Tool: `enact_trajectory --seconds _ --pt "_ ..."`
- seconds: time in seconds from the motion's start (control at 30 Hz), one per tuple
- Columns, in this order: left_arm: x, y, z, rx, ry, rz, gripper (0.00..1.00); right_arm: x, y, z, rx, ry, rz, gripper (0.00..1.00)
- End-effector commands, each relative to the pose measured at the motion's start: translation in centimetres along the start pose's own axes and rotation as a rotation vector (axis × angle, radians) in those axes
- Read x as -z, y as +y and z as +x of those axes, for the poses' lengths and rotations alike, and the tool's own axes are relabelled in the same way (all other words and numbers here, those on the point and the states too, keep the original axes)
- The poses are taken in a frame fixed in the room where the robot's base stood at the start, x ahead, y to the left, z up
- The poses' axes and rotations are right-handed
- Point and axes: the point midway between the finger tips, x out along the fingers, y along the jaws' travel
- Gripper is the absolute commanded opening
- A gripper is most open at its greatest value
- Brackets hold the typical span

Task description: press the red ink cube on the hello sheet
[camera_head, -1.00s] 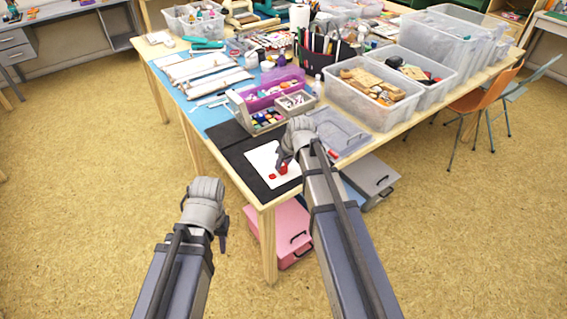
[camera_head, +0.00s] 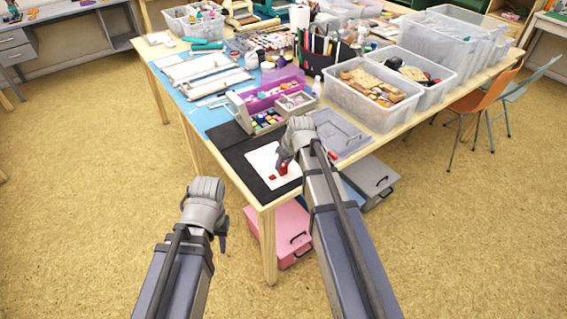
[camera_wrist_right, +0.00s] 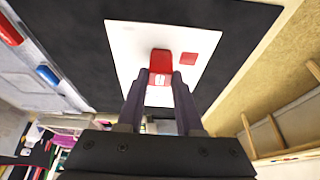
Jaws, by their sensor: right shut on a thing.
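The red ink cube (camera_head: 283,169) is between the fingers of my right gripper (camera_wrist_right: 160,83), which is shut on it. In the right wrist view the cube (camera_wrist_right: 161,60) is over the white sheet (camera_wrist_right: 130,45). The sheet also shows in the head view (camera_head: 260,158), on the dark mat near the table's corner. A red square mark (camera_wrist_right: 188,58) is on the sheet beside the cube. I cannot tell whether the cube touches the paper. No hello lettering can be read. My left gripper (camera_head: 223,236) hangs off the table, its fingers too unclear to judge.
The dark mat (camera_head: 236,150) lies around the sheet. Red and blue pieces lie near the sheet in the wrist view. The table edge is close by.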

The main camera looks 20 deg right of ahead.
Motion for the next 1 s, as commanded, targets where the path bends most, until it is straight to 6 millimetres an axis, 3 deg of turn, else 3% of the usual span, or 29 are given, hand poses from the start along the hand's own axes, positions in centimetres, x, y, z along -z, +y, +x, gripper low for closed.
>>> enact_trajectory --seconds 0.57,1.0 --pt "-0.1 -0.1 -0.8 0.000 0.000 0.000 0.37 0.3 0.0 -0.8 0.000 0.001 0.000 0.00" --pt "-0.2 -0.4 -4.1 0.000 0.000 0.000 0.37 1.6 0.0 -3.8 0.000 0.001 0.000 0.00"
